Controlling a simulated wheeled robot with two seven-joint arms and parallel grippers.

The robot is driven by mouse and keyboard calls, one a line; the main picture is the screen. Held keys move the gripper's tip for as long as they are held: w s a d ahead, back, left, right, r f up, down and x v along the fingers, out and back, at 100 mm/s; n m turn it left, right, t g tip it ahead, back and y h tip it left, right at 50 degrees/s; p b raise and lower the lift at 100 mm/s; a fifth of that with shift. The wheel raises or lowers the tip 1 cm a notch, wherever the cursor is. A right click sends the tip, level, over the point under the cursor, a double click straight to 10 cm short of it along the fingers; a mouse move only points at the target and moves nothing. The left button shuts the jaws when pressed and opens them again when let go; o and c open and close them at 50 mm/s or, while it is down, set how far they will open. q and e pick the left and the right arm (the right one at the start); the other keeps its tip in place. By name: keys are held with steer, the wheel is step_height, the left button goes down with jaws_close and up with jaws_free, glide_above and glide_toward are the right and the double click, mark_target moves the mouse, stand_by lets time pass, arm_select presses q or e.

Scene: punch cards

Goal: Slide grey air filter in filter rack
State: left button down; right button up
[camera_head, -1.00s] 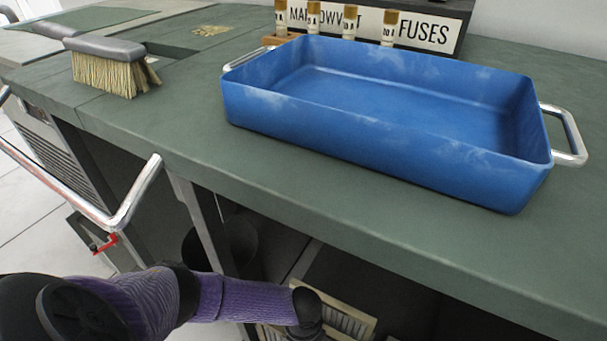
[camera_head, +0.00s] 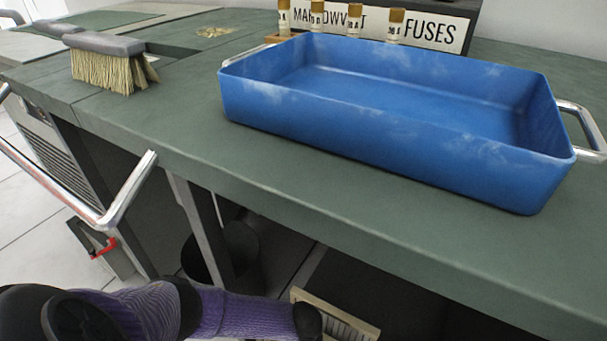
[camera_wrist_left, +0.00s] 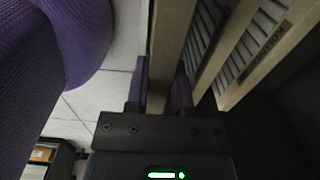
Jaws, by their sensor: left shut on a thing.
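My left gripper (camera_wrist_left: 161,78) is shut on the edge of a tan-framed filter (camera_wrist_left: 172,40) in the left wrist view; the tan frame runs up between its two fingers. The held filter is seen nearly edge-on, so its face colour is hard to tell. Grey pleated panels in tan frames (camera_wrist_left: 243,82), with partly readable lettering, stand close to its right. In the head view, a cream-framed slatted filter (camera_head: 337,317) shows under the bench, beside my purple left arm, cut by the bottom edge. My left gripper is hidden there. I cannot make out the filter rack clearly. My right gripper is not in view.
The green bench top (camera_head: 300,185) overhangs the dark space below. On it are a blue tray (camera_head: 380,140), a brush (camera_head: 105,68) and a fuses sign (camera_head: 430,33). A dark round bin (camera_head: 225,255) stands under the bench. A metal rail (camera_head: 125,190) is at left.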

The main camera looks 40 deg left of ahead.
arm_select(q)
step_height(320, 180, down, 3)
steer(key=shift+b, duration=1)
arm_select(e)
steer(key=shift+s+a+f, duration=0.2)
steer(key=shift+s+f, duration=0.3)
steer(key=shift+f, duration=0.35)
